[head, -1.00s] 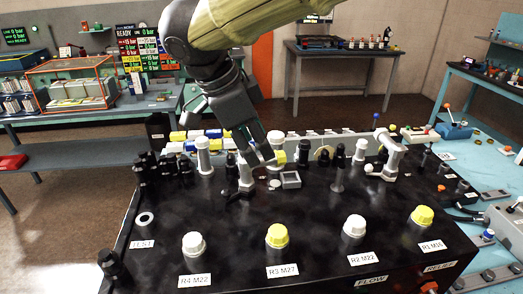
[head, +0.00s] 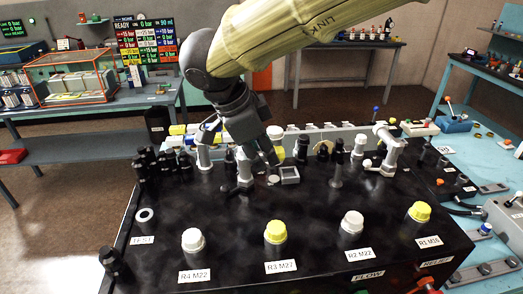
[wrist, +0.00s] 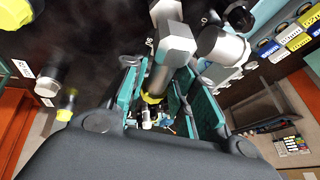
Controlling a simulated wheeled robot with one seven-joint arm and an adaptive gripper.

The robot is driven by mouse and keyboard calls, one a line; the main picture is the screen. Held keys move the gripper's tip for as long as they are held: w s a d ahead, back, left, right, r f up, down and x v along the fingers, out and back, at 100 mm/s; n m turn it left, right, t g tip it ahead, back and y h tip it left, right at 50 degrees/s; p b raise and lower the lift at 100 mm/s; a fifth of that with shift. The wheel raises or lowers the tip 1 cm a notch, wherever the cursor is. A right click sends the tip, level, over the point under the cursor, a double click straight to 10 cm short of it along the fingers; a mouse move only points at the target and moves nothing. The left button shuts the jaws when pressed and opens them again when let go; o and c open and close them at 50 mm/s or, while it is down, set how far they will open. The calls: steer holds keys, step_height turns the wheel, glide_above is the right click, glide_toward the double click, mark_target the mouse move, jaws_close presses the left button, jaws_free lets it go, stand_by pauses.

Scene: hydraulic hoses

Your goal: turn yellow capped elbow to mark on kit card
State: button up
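My gripper (head: 238,150) is low over the back middle of the black bench top, pointing down, with its fingers spread. In the wrist view its teal-padded fingers (wrist: 165,105) stand apart, on either side of a grey metal elbow fitting (wrist: 175,45) with a yellow ring or cap (wrist: 152,97). I see no clear grip on it; contact is hard to tell. In the head view a grey fitting (head: 245,172) stands just below the fingers. A yellow cap (head: 281,153) shows partly behind the right finger. I cannot make out the kit card with certainty.
White and yellow caps, such as the R3 M27 cap (head: 275,232), stand along the front. The bench middle is fairly clear.

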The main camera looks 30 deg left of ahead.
jaws_close()
steer(key=shift+s+d+r+m+p, duration=0.1)
steer(key=shift+m+p, duration=0.2)
steer(key=shift+p, duration=0.25)
steer(key=shift+m+h, duration=0.3)
steer(key=shift+m, duration=0.1)
steer(key=shift+d, duration=0.1)
steer(key=o, duration=1)
jaws_free()
steer(key=v, duration=1.1)
steer(key=shift+s+r, duration=0.1)
steer(key=shift+r, duration=0.25)
